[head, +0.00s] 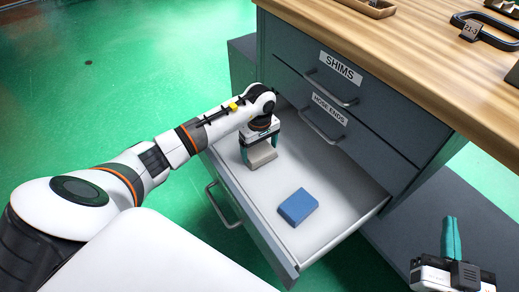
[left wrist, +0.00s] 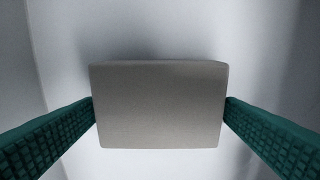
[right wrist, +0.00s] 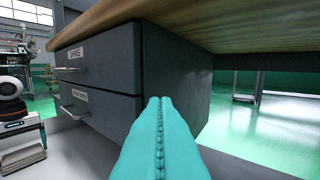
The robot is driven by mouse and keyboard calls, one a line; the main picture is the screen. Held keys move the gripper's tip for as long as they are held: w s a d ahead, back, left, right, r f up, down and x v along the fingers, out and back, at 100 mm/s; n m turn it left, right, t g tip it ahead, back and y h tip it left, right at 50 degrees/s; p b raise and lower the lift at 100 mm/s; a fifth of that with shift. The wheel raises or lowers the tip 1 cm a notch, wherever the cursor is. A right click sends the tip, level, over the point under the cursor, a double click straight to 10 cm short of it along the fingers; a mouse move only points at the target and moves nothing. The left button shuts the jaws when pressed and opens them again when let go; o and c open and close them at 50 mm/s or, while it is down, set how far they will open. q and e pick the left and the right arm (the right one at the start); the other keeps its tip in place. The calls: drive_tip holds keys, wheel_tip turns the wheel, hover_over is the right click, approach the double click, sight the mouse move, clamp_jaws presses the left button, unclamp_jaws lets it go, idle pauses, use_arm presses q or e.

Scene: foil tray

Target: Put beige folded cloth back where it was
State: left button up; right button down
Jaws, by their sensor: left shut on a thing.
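The beige folded cloth (head: 261,156) is inside the open bottom drawer (head: 328,225), near its left back part. In the left wrist view the cloth (left wrist: 160,105) shows as a grey-beige block between the two teal fingers. My left gripper (head: 260,147) points down and is shut on the cloth. Whether the cloth touches the drawer floor I cannot tell. My right gripper (head: 453,238) is at the lower right, outside the drawer. In the right wrist view its teal fingers (right wrist: 160,140) are pressed together with nothing between them.
A blue block (head: 298,207) lies in the drawer, apart from the cloth. Closed drawers labelled SHIMS (head: 335,82) and HOSE ENDS (head: 322,122) are above it. The wooden bench top (head: 420,60) overhangs at the right and holds a tray (head: 370,8) and a tagged handle (head: 470,28).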

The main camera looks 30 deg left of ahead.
drive_tip(key=shift+r, duration=0.15)
use_arm(q)
drive_tip(key=shift+f, duration=0.1)
drive_tip(key=shift+f, duration=0.1)
drive_tip(key=o, duration=0.6)
use_arm(e)
drive_tip(key=shift+a+r+t, duration=0.1)
drive_tip(key=shift+r+t, duration=0.3)
drive_tip(key=shift+t, duration=0.1)
